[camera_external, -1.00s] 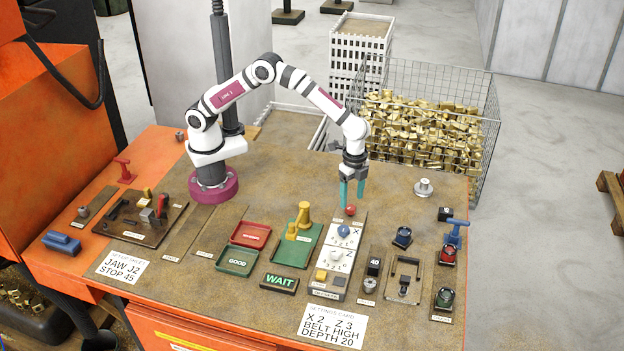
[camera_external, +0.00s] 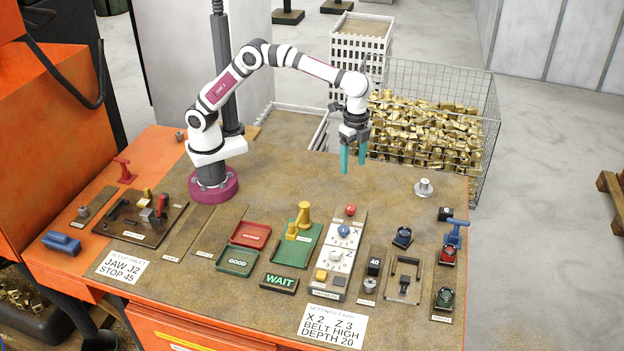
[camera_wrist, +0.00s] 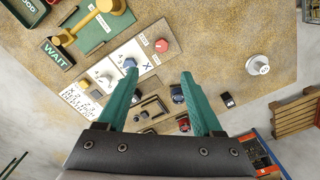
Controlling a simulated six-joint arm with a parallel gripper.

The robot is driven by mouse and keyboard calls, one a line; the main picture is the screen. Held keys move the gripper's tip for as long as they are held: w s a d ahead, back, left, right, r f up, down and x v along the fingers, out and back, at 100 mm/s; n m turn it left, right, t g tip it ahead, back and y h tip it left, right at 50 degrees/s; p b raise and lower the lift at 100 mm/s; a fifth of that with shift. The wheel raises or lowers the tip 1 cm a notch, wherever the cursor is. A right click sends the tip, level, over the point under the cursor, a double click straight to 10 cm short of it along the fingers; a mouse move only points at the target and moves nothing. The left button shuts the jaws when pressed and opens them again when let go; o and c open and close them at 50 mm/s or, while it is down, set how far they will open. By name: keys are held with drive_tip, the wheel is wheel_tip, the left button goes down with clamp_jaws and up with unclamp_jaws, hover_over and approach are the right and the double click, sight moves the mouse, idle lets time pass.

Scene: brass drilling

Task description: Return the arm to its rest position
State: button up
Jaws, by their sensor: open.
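My gripper (camera_external: 353,158) has two teal fingers that point down. It is open and empty, raised above the bench behind the white X/Z dial panel. In the wrist view my gripper (camera_wrist: 155,95) shows its fingers spread apart, with nothing between them but the panel and bench far below. The arm is bent in an arch from its base at the left of the bench, and its wrist hangs near the bench's back edge.
The white panel (camera_external: 347,247) carries a red knob (camera_external: 350,210) and a blue knob (camera_external: 343,230). A wire basket (camera_external: 490,130) of brass parts stands behind the bench. A silver flanged part (camera_external: 424,187) lies to the right. Trays and fixtures fill the front; the bench below my gripper is clear.

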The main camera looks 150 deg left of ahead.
drive_tip(key=s+d+r+m, duration=0.2)
drive_tip(key=s+d, duration=0.3)
drive_tip(key=d, duration=0.3)
drive_tip(key=s+d+r+m+y, duration=0.1)
drive_tip(key=s+d, duration=0.3)
drive_tip(key=d, duration=0.3)
drive_tip(key=s+d+r+m, duration=0.2)
drive_tip(key=s+d, duration=0.3)
drive_tip(key=d, duration=0.3)
drive_tip(key=s+d+f+m, duration=0.2)
drive_tip(key=s+d+f, duration=0.2)
drive_tip(key=s, duration=0.6)
drive_tip(key=shift+f+y, duration=0.4)
drive_tip(key=shift+d, duration=0.1)
